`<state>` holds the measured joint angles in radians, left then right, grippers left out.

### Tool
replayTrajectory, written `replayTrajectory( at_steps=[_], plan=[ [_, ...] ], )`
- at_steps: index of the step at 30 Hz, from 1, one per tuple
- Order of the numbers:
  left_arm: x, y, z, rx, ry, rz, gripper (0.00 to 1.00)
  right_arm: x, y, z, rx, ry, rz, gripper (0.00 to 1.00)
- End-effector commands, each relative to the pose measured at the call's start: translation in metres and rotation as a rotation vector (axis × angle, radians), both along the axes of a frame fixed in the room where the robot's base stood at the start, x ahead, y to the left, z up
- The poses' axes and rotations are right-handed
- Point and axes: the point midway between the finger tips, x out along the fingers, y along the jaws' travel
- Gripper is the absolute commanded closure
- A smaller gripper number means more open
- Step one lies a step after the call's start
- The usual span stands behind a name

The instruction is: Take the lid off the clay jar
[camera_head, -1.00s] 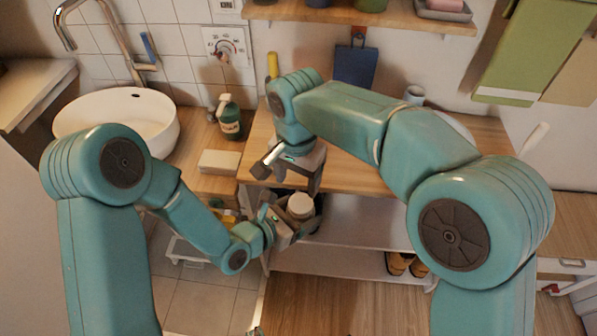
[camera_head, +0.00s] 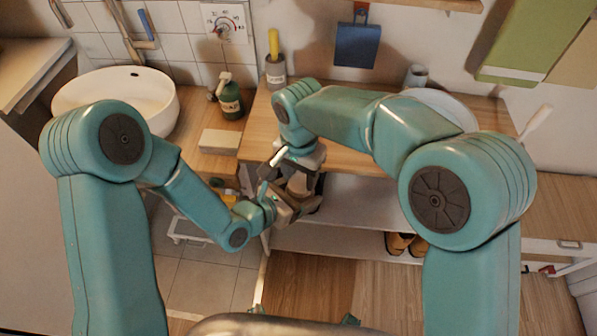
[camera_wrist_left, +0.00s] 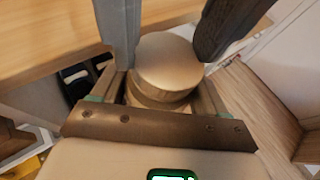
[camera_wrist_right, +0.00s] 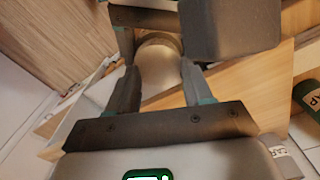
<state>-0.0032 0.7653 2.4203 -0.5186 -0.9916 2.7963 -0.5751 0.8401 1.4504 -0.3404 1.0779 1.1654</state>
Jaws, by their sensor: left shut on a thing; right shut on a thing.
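The clay jar (camera_head: 298,186) is a small pale tan round pot, mostly hidden by my grippers in the head view. Its round flat lid (camera_wrist_left: 168,60) shows clearly in the left wrist view. My left gripper (camera_head: 290,206) is shut on the jar's body from the side, below the lid. My right gripper (camera_head: 299,174) comes down from above, with one finger on each side of the lid, and is shut on it. In the right wrist view the lid (camera_wrist_right: 158,66) lies between the right fingers. The lid appears to sit on the jar; the seam is hard to see.
The wooden counter (camera_head: 350,160) is just behind the jar, with open shelves (camera_head: 345,245) below it. A white sink (camera_head: 105,112), a green bottle (camera_head: 230,102) and a pale block (camera_head: 219,141) stand to the left. Shoes (camera_head: 402,243) lie on the lower shelf.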

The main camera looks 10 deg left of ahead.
Motion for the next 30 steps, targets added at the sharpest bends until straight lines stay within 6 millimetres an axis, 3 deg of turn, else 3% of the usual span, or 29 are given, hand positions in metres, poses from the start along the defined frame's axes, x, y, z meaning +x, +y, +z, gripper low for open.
replayTrajectory(
  at_steps=[1,30],
  plan=[
    [0.0010,-0.0052,0.0089,-0.011,-0.030,-0.017,1.00,0.0002,0.0022,-0.0065,0.005,0.001,0.001,0.86],
    [0.0019,-0.0052,0.0093,-0.010,-0.033,-0.017,1.00,-0.0017,0.0040,-0.0064,0.008,0.005,0.001,0.96]
  ],
)
